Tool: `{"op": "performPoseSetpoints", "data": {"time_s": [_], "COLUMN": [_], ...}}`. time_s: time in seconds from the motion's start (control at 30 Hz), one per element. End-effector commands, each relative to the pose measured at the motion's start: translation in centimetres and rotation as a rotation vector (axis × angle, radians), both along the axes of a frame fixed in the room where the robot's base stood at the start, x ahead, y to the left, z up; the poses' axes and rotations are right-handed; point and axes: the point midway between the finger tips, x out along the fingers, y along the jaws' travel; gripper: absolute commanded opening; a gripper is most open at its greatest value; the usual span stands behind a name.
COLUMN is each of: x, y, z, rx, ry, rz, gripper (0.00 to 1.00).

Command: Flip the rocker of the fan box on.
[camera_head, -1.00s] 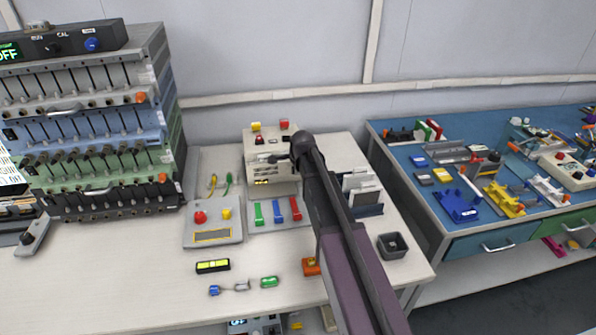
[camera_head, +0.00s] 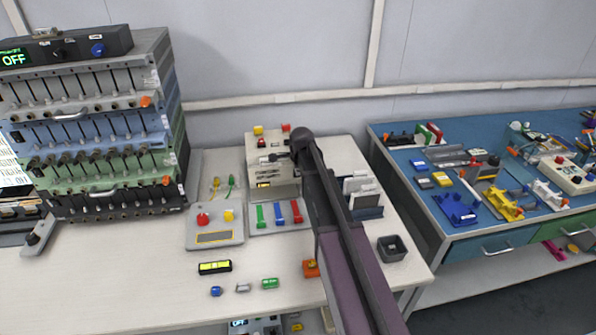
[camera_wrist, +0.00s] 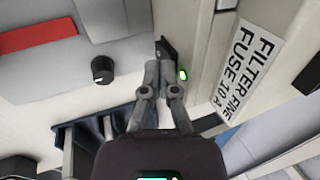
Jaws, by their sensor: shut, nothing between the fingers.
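The beige box (camera_head: 257,171), apparently the fan box, stands at the back of the white bench in the head view. My gripper (camera_head: 268,159) is small and dark in front of it, partly merged with my arm. In the wrist view, my gripper (camera_wrist: 158,66) is shut and empty, its tips beside a black rocker (camera_wrist: 166,48) on a pale panel. The fingers hide part of the rocker, and I cannot tell whether they touch it. A bright green lamp (camera_wrist: 183,74) sits right of the tips. The rocker's tilt is unclear.
A "FILTER FINE FUSE 10 A" label (camera_wrist: 245,66) and a black knob (camera_wrist: 102,69) lie near the gripper in the wrist view. A rack (camera_head: 95,130) stands left; a panel with a red button (camera_head: 203,220) is in front. The bench front left is clear.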

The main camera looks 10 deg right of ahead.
Motion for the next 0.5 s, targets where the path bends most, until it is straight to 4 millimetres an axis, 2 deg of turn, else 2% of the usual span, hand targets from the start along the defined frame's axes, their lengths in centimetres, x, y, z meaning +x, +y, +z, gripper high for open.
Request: {"op": "performPoseSetpoints", "data": {"time_s": [0.23, 0.5], "x": [-0.03, -0.03], "y": [-0.13, -0.17], "z": [1.06, 1.2], "rx": [-0.001, 0.0], "ry": [0.0, 0.0], "rz": [-0.001, -0.002], "gripper": [0.0, 0.0]}}
